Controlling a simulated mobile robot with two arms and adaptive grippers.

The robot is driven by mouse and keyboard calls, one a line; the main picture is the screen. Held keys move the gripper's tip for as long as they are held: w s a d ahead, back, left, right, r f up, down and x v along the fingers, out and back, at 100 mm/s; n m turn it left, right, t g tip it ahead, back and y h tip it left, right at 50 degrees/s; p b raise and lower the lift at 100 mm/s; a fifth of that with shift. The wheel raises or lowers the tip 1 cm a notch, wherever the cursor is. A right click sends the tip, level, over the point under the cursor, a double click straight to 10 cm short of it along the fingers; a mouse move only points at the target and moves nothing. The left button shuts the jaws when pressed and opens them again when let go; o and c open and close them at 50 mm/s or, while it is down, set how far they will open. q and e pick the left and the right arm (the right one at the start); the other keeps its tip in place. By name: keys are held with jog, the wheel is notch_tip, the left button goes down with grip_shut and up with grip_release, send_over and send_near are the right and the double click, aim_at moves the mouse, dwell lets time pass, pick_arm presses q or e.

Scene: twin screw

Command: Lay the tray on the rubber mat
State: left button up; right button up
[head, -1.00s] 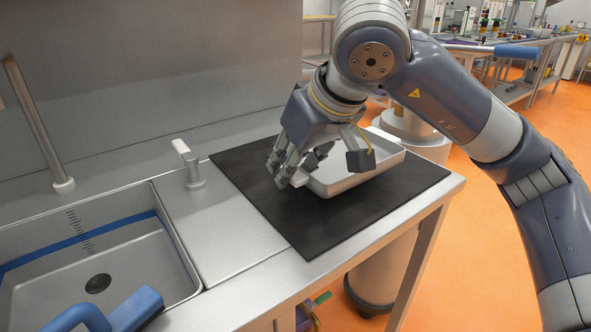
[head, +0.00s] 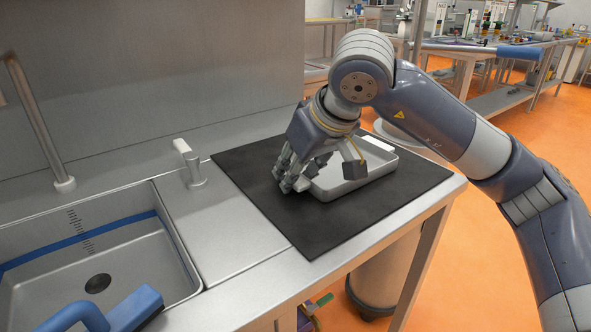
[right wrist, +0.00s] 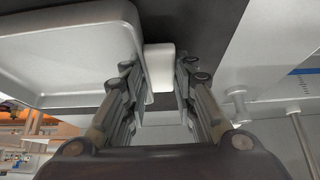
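The shallow light-grey tray (head: 354,187) lies on the black rubber mat (head: 262,193), toward its right and back part. It looks flat, with its base at the mat. My right gripper (head: 284,183) is at the tray's left end. The tray's body (right wrist: 65,50) is to the left there. In the head view the fingers hide most of this near handle. My left gripper is not in view.
A metal sink (head: 130,255) with a drain is at the left. A small tap-like fitting (head: 190,165) stands between sink and mat. A blue object (head: 135,310) is at the bottom left. The steel bench edge (head: 400,222) runs just right of the mat.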

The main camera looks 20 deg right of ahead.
jog(key=o, duration=0.4)
jog(key=shift+r, duration=0.15)
pick_arm(q)
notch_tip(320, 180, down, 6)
jog(key=p, duration=0.1)
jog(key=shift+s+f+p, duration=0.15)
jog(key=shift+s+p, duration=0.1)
jog(key=shift+p, duration=0.15)
pick_arm(e)
jog(key=v, duration=1.2)
